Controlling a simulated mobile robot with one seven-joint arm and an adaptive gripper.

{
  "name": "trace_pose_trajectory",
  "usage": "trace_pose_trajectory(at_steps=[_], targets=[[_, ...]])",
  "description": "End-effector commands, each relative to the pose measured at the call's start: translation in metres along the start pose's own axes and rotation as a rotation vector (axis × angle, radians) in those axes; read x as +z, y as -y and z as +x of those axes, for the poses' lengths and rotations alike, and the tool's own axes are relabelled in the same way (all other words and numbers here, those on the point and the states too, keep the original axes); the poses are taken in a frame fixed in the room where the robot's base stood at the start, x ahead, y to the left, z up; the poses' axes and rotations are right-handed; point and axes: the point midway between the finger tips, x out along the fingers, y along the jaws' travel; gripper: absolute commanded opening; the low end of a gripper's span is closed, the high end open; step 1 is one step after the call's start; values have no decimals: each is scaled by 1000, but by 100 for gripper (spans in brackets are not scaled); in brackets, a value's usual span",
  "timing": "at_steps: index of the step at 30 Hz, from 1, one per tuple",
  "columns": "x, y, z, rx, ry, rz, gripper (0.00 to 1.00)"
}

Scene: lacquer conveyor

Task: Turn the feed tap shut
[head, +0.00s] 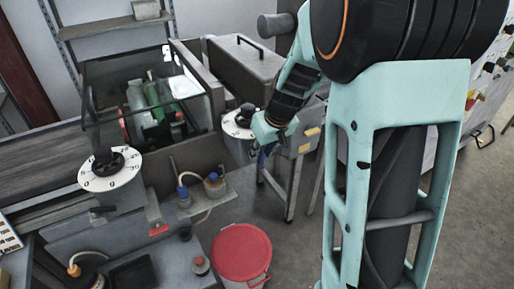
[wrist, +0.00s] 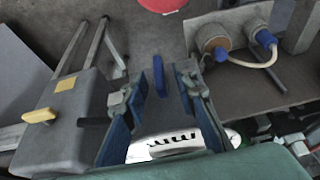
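My gripper (head: 266,146) is low beside the right-hand white dial (head: 236,122) in the head view. In the wrist view my gripper (wrist: 158,92) is open, its two blue-padded fingers spread apart. A narrow blue upright piece (wrist: 160,76) shows in the gap between them, apart from both; it looks like the tap's lever, but its mounting is hidden. Part of a white dial (wrist: 172,146) with black marks shows below the fingers. In the head view my gripper and forearm hide most of the tap area.
A grey box with a yellow knob (wrist: 40,116) stands left of the fingers. Jars with blue caps (wrist: 213,42) sit on a shelf at right. A red-lidded bucket (head: 241,252) stands on the floor. Another dial with a black handwheel (head: 108,162) is at left.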

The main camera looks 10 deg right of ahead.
Motion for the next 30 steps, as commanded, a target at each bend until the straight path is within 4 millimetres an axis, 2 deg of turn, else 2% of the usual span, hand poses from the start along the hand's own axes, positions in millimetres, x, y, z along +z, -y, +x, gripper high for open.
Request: trace_pose_trajectory(at_steps=[6,16,23,30], targets=[[-1,0,19,1,-1,0,26],[-1,0,21,1,-2,0,26],[-1,0,21,1,-2,0,1],[-1,0,21,0,-2,1,0]])
